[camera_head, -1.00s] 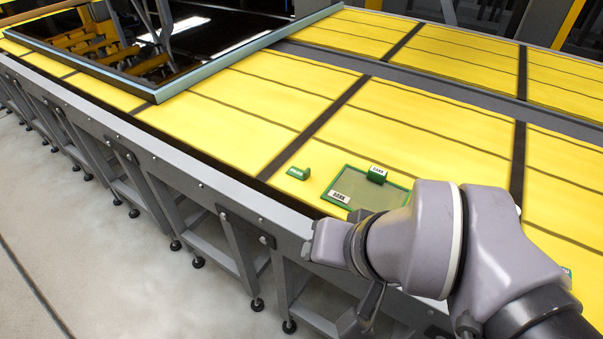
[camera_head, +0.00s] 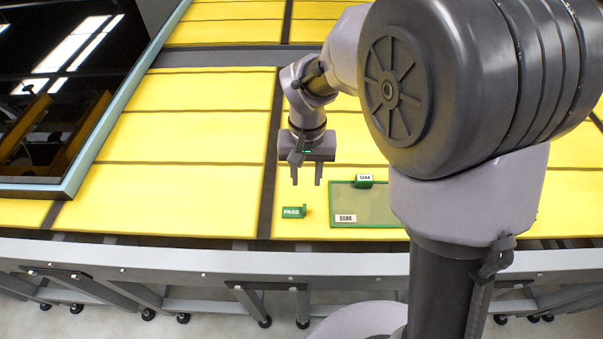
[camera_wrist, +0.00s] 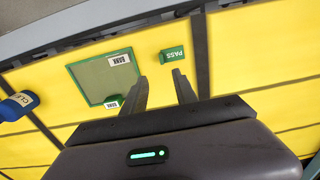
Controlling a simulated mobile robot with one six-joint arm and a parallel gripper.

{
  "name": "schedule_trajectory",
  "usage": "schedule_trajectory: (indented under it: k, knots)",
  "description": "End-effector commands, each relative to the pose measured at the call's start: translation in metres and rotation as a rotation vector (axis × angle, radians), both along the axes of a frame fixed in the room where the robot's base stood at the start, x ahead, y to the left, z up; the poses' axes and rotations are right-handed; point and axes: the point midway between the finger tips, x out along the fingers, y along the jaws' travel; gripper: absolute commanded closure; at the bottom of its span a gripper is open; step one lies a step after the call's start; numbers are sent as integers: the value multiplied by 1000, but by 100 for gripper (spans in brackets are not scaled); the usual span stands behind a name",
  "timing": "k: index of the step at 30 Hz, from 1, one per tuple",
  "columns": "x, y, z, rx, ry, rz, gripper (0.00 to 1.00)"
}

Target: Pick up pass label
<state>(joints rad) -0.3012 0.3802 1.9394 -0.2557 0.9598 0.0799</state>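The pass label (camera_head: 293,212) is a small green block with white PASS lettering. It lies on the yellow table top near its front edge, left of the green-rimmed mat. It also shows in the wrist view (camera_wrist: 174,54), top centre, beyond my fingertips. My gripper (camera_head: 307,181) points down above the table, a little behind the label and apart from it. Its two fingers are spread with nothing between them, which the wrist view (camera_wrist: 162,80) also shows.
A green-rimmed grey mat (camera_head: 372,212) lies right of the label, with a white-faced label on it and a green block (camera_head: 364,181) at its back edge. A blue-ended object (camera_wrist: 14,106) shows at the wrist view's left. A dark framed panel (camera_head: 95,133) stands at left.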

Motion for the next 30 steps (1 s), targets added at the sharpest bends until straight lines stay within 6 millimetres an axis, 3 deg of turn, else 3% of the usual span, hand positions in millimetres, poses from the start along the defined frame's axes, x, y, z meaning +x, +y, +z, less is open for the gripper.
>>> schedule_trajectory:
  k: [1, 6, 11, 18, 26, 30]
  knots:
    - [-1, 0, -21, -1, 4, 1, 65]
    - [-1, 0, -66, -1, 3, 0, 65]
    - [0, 0, -85, 1, 1, -2, 65]
    - [1, 1, -130, 0, 2, -2, 65]
    - [2, 1, -134, 1, -1, -2, 65]
    - [2, 1, -134, 1, -1, -2, 89]
